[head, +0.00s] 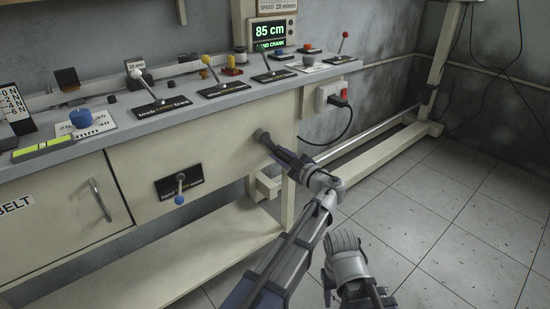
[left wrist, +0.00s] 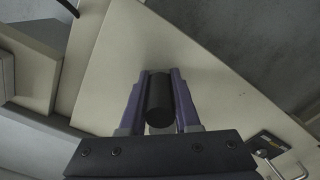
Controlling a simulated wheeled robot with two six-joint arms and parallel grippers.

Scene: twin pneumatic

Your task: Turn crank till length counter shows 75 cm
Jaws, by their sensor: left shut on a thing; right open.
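The length counter (head: 270,30) at the back of the bench reads 85 cm in green, with "HAND CRANK" below it. A dark cylindrical grip (head: 262,136) stands out from the cream front panel. My left gripper (head: 272,147) is shut on it. In the left wrist view, the black cylinder (left wrist: 160,101) sits between the two purple fingers. Its link to a crank arm is hidden. A small lever with a blue knob (head: 179,199) is on a black plate to the left on the panel. My right gripper (head: 345,250) is low beside the left arm, away from the bench; its fingertips are hard to make out.
Several levers with coloured knobs stand on the grey bench top (head: 225,100). A blue dial (head: 81,118) is at the left. Tiled floor (head: 440,205) is free at the right.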

